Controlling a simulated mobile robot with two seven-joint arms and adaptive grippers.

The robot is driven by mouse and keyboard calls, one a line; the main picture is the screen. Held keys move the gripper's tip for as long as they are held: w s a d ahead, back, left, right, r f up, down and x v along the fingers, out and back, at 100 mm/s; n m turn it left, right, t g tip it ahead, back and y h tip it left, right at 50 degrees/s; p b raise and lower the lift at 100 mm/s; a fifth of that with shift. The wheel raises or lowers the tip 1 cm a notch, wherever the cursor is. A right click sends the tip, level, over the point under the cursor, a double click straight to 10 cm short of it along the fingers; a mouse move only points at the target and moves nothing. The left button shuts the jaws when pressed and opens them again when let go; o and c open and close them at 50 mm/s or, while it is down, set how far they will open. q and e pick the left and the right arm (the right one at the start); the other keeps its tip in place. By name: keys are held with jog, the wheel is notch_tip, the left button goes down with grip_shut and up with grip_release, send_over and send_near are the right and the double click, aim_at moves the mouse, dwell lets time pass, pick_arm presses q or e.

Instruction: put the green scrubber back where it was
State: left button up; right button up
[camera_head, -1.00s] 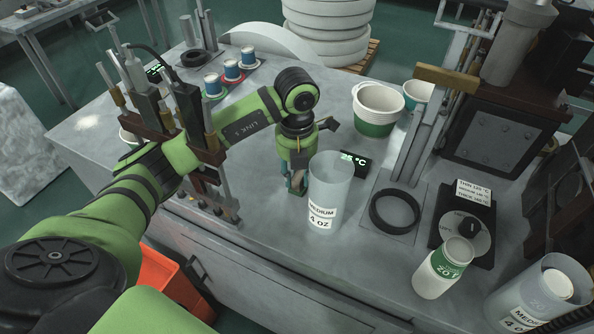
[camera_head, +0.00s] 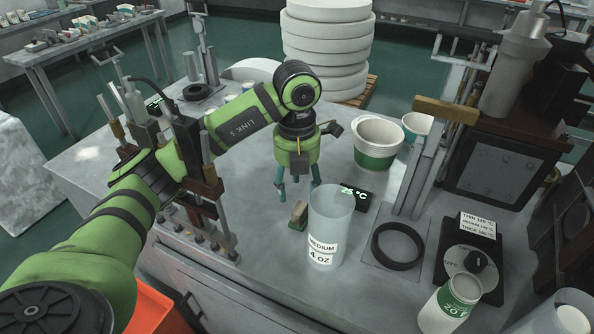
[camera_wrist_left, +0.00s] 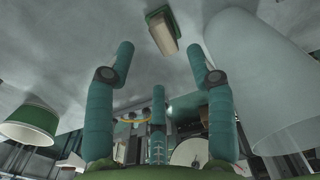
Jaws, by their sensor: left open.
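The green scrubber (camera_head: 298,216), a small block with a tan body and a green face, sits on the grey table just left of the clear MEDIUM 4 OZ cup (camera_head: 324,262). My left gripper (camera_head: 297,192) is open and empty above and behind the scrubber, its teal fingers spread. In the left wrist view the scrubber (camera_wrist_left: 163,32) lies beyond the spread fingertips (camera_wrist_left: 160,62), apart from them. The clear cup (camera_wrist_left: 262,75) stands at the right there. My right gripper is not in view.
A green-and-white tub (camera_head: 377,148) and a 25 °C display (camera_head: 357,196) stand to the right. A black ring (camera_head: 397,246) lies beside the press. A white-and-green bottle (camera_head: 449,305) is at the front right. The table behind the gripper's left has several cups.

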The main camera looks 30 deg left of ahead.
aim_at(297, 207)
pick_arm(q)
jog(key=shift+r, duration=2.5)
